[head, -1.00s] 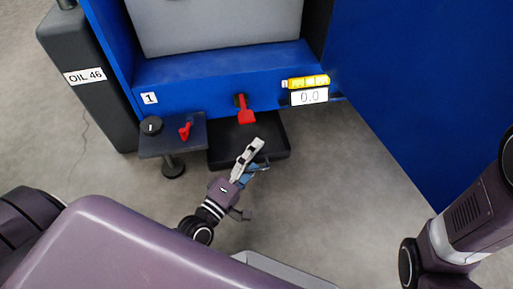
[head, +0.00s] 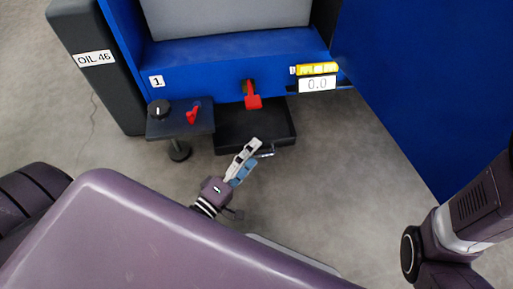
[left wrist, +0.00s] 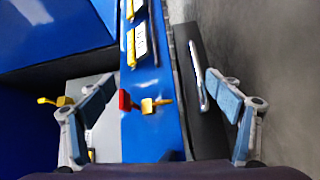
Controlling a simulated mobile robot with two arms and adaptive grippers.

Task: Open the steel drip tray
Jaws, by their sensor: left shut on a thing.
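The steel drip tray (head: 283,138) is a dark, shallow tray sticking out from under the blue machine front. Its bright handle bar (head: 265,153) is on the near edge. The tray's dark front (left wrist: 205,130) and the handle (left wrist: 198,75) also show in the left wrist view. My left gripper (head: 254,153) is at the handle, shut on it. In the left wrist view its fingers (left wrist: 165,92) look spread, and the handle lies near the right-hand finger; the exact contact is hard to see. My right gripper is out of view.
A red lever (head: 253,102) hangs above the tray. A side shelf (head: 165,131) with a black knob and red switch stands to the left. Grey floor is free in front.

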